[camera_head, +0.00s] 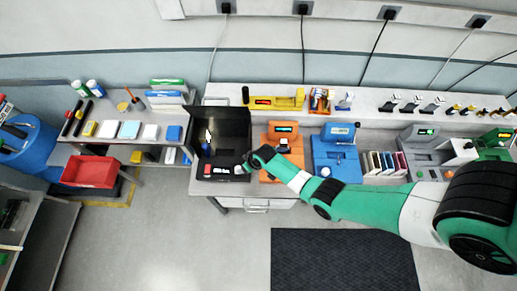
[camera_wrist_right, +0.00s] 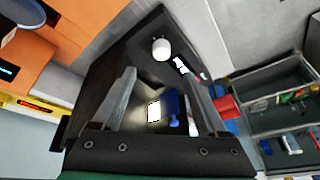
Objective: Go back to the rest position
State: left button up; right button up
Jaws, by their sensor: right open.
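My right arm, green and white, reaches in from the right in the head view. Its gripper (camera_head: 242,169) is at the front right of an open black box (camera_head: 233,124) on the bench. In the right wrist view my right gripper (camera_wrist_right: 168,84) has its two grey fingers spread apart, with nothing held between them. The black box (camera_wrist_right: 115,62) is beyond the fingers, with a white round knob, a lit white patch and a blue item visible in the gap. My left gripper is not in view.
An orange device (camera_head: 285,136) and a blue device (camera_head: 338,154) stand right of the box. A yellow device (camera_head: 276,102) is on the shelf behind. A red bin (camera_head: 90,171) is at the left. Floor and a dark mat (camera_head: 340,260) are free in front.

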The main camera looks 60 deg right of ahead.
jog(key=shift+a+r, duration=0.1)
jog(key=shift+w+a, duration=0.1)
jog(key=shift+a, duration=0.05)
dwell(0.4)
